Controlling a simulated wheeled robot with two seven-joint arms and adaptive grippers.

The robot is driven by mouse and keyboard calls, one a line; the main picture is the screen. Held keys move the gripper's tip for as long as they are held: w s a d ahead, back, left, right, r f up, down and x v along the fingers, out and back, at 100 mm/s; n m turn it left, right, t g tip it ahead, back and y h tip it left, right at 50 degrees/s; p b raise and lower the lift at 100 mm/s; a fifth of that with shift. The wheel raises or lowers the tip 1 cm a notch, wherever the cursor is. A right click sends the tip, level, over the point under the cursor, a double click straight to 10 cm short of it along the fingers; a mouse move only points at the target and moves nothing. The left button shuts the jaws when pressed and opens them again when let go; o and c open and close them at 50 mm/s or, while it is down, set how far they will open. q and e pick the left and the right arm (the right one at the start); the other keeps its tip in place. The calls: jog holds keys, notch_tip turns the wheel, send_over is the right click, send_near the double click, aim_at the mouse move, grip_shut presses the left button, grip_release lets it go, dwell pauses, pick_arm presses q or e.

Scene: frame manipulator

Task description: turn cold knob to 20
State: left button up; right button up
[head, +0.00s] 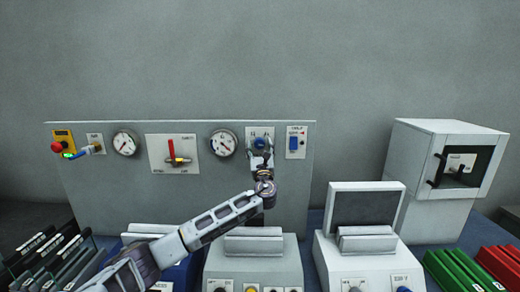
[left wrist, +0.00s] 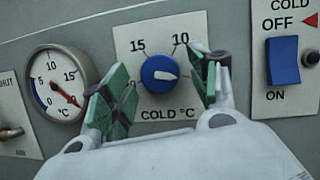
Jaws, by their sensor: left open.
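The cold knob (left wrist: 160,74) is a round blue dial with a white pointer, on a white plate marked "COLD °C" in the left wrist view. The pointer aims to the right. The numbers 15 and 10 show above it; my fingers hide other parts of the plate. In the head view the knob (head: 259,142) sits on the upright grey panel. My left gripper (left wrist: 161,78) is open, with one green-padded finger on each side of the knob and a visible gap to it. In the head view my left gripper (head: 261,160) is just below the knob. My right gripper is not in view.
A dial gauge (left wrist: 60,84) with a red needle is left of the knob plate. A blue rocker switch (left wrist: 283,60) marked COLD OFF/ON is to its right. A panel (head: 100,190) carries further controls, and devices (head: 253,265) stand below it.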

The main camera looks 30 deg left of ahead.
pick_arm(q)
jog(key=c, duration=1)
jog(key=shift+n+b, duration=0.3)
